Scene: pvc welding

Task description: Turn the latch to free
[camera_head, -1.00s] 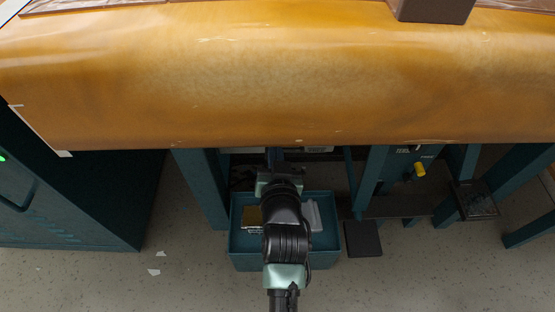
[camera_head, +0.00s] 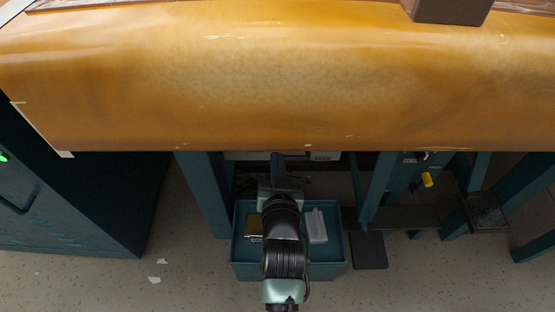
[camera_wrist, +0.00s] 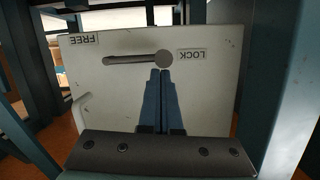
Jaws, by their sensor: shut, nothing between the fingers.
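In the wrist view a pale grey plate (camera_wrist: 215,85) carries a slot (camera_wrist: 125,59) with a round grey latch knob (camera_wrist: 163,58) at its right end, beside the LOCK label (camera_wrist: 192,55). The FREE label (camera_wrist: 83,39) is near the slot's left end. Both labels appear upside down. My gripper (camera_wrist: 161,73) is shut, its dark blue fingers together, with the tips just below the knob in the picture. I cannot tell whether they touch it. In the head view my gripper (camera_head: 278,158) reaches to the bench's front edge.
The orange-brown bench top (camera_head: 250,80) overhangs the plate area. Dark teal legs (camera_head: 205,195) stand on both sides. A teal bin (camera_head: 335,255) lies under my arm. A teal cabinet (camera_head: 80,210) is at left and a yellow knob (camera_head: 427,179) at right.

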